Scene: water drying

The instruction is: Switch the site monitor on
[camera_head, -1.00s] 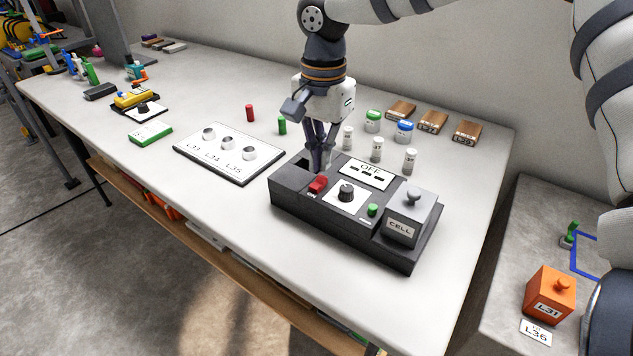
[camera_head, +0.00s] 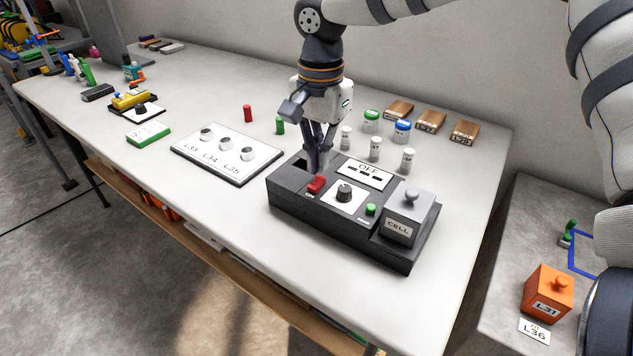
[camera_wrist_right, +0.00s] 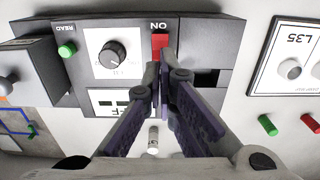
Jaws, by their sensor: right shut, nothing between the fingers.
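The site monitor (camera_head: 345,232) is a dark grey box on the white table, with a display (camera_head: 363,173) reading OFF. A red switch (camera_head: 316,184) sits at its left, marked ON in the right wrist view. A black knob (camera_head: 344,193) on a white plate, a green button (camera_head: 371,209) and a grey block marked CELL (camera_head: 399,231) sit on it too. My right gripper (camera_head: 318,170) is shut and empty, pointing down with its fingertips right at the red switch. In the right wrist view the fingertips (camera_wrist_right: 160,68) overlap the edge of the red switch (camera_wrist_right: 159,43); whether they touch cannot be told. My left gripper is not in view.
A white board with several round pieces (camera_head: 190,154) lies left of the monitor. Small white bottles (camera_head: 375,149), jars and wooden blocks (camera_head: 464,132) stand behind it. An orange block (camera_head: 547,293) is on the lower surface at right. The table's front is clear.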

